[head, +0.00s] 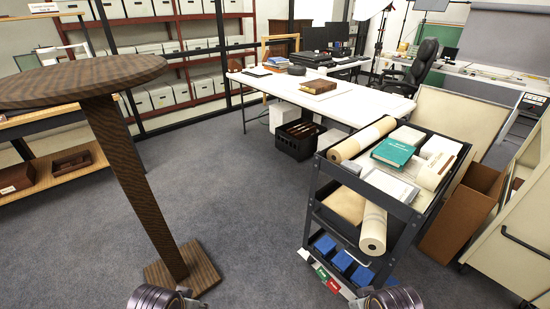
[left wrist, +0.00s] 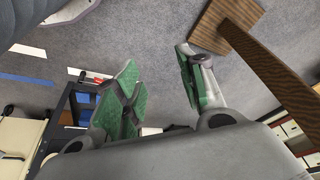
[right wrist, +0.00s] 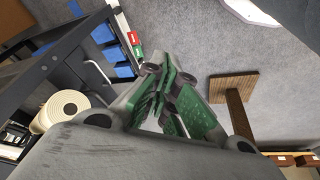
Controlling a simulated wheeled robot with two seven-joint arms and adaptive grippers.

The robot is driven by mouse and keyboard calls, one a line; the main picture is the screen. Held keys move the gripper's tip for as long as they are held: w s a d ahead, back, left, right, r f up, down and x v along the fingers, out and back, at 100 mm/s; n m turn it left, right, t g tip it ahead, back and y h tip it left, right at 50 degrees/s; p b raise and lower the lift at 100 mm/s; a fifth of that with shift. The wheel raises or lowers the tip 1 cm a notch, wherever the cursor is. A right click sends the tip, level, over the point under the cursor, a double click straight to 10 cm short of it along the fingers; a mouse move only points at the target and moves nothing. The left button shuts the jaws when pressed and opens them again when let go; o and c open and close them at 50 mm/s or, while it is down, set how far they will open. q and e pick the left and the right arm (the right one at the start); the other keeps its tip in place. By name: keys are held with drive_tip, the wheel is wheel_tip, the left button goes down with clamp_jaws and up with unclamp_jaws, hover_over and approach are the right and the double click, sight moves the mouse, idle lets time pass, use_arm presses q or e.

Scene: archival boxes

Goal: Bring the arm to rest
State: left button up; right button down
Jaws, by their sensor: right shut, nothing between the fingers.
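My left gripper (left wrist: 157,62) shows in the left wrist view with its green-padded fingers spread apart. Only grey carpet shows between them. My right gripper (right wrist: 160,72) shows in the right wrist view with its green-padded fingertips together and nothing held. In the head view only the rounded dark parts of my two arms show at the bottom edge, left and right of centre; the grippers themselves are out of that picture.
A round-topped wooden stand (head: 128,160) is close on the left. A dark cart (head: 322,215) with paper rolls and a teal box (head: 393,152) is close on the right. Carpet (head: 235,190) between them is clear. A white table (head: 345,104) stands beyond.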

use_arm(q)
wheel_tip(320, 180, down, 27)
drive_tip(key=s+a+g+p, duration=0.1)
drive_tip(key=s+a+p, duration=0.15)
drive_tip(key=p, duration=0.35)
use_arm(e)
wheel_tip(320, 180, down, 27)
drive_tip(key=s+d+g, duration=0.1)
drive_tip(key=s+d, duration=0.1)
drive_tip(key=d, duration=0.1)
use_arm(q)
drive_tip(key=s+a+f+p, duration=0.2)
drive_tip(key=s+a+f, duration=0.2)
drive_tip(key=s, duration=0.6)
drive_tip(key=s+a+f+g+y+p, duration=0.1)
drive_tip(key=s+a+f+p, duration=0.2)
drive_tip(key=s+f, duration=0.6)
drive_tip(key=shift+s+a+f+m, duration=0.2)
drive_tip(key=shift+s+a+m, duration=0.1)
drive_tip(key=shift+s+a, duration=0.2)
use_arm(e)
drive_tip(key=s+d+f, duration=0.3)
drive_tip(key=s+f, duration=0.3)
drive_tip(key=s, duration=0.4)
drive_tip(key=s+d+f+g+h, duration=0.1)
drive_tip(key=s+d+f, duration=0.3)
drive_tip(key=s+f, duration=0.3)
drive_tip(key=shift+s+d+f+n, duration=0.2)
drive_tip(key=shift+s+f+n, duration=0.1)
drive_tip(key=shift+s, duration=1.5)
